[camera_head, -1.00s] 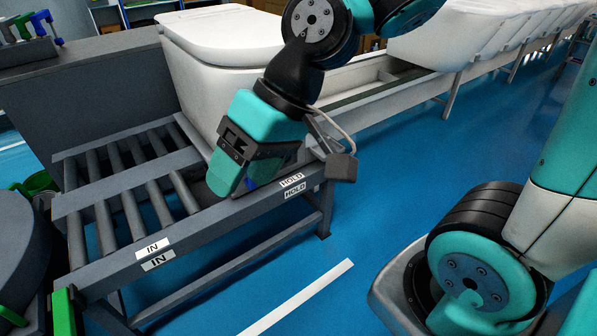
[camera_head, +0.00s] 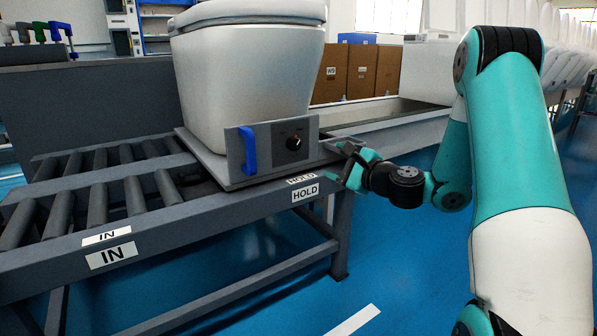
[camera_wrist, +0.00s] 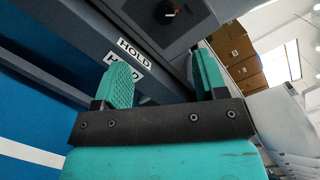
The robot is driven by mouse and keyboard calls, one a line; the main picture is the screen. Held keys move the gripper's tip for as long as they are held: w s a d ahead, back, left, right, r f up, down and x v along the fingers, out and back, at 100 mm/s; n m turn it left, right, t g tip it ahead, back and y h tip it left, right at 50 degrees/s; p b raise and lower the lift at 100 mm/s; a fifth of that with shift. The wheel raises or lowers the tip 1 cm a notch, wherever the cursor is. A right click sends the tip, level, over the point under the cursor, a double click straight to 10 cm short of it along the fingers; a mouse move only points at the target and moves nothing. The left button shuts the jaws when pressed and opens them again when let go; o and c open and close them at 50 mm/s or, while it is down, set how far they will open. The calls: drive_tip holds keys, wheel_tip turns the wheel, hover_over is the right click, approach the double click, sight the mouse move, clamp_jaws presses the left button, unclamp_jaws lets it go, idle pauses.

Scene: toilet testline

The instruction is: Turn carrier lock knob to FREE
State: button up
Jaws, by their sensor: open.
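The carrier lock knob (camera_head: 294,143) is a small black dial with a light pointer mark on a dark panel at the front of the carrier (camera_head: 222,168), beside a blue handle (camera_head: 248,150). Markings around the knob are too small to read. The knob also shows at the top of the wrist view (camera_wrist: 164,12), beyond the fingers. A white toilet (camera_head: 250,70) sits on the carrier. My gripper (camera_head: 345,165) is to the right of the knob, apart from it, near the rail's HOLD labels. In the wrist view my gripper (camera_wrist: 163,82) has its two teal fingers spread and empty.
The roller conveyor (camera_head: 100,200) has an IN label (camera_head: 110,255) at left and a HOLD label (camera_head: 305,193) on its front rail. Cardboard boxes (camera_head: 350,72) stand behind. Blue floor (camera_head: 230,290) in front is open.

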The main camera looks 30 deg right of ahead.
drive_tip(key=d+f, duration=0.1)
drive_tip(key=m+h+p, duration=0.1)
drive_tip(key=p, duration=0.8)
approach(297, 145)
drive_tip(key=w, duration=0.6)
drive_tip(key=w+a, duration=0.1)
drive_tip(key=w, duration=0.2)
drive_tip(key=shift+w+f+b, duration=0.15)
drive_tip(key=shift+b, duration=0.2)
drive_tip(key=shift+c, duration=0.5)
drive_tip(key=c, duration=0.8)
drive_tip(key=shift+c, duration=0.2)
